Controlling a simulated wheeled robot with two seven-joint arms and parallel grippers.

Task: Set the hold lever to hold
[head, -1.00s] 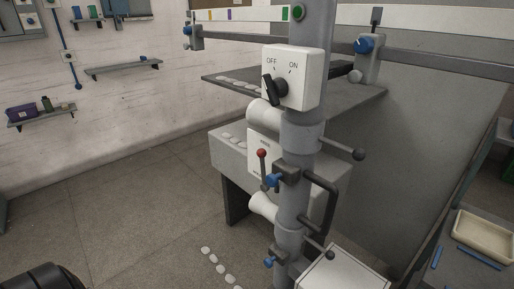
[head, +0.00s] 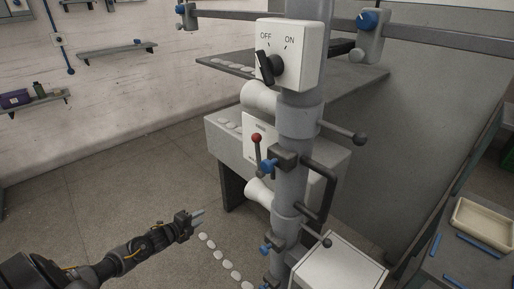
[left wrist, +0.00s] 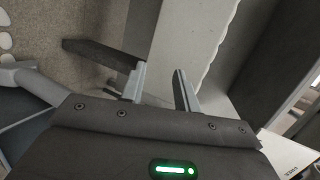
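My left gripper (head: 200,218) is at the lower left of the head view, well apart from the lever. In the left wrist view its two fingers (left wrist: 158,86) are spread with nothing between them. My right gripper is not in view.
A white OFF/ON switch box (head: 289,54) is on the column above the lever, its knob toward OFF. White cones (head: 260,95) and a ball-ended arm (head: 357,138) stick out nearby. A white box (head: 338,270) stands lower right. Open floor lies left.

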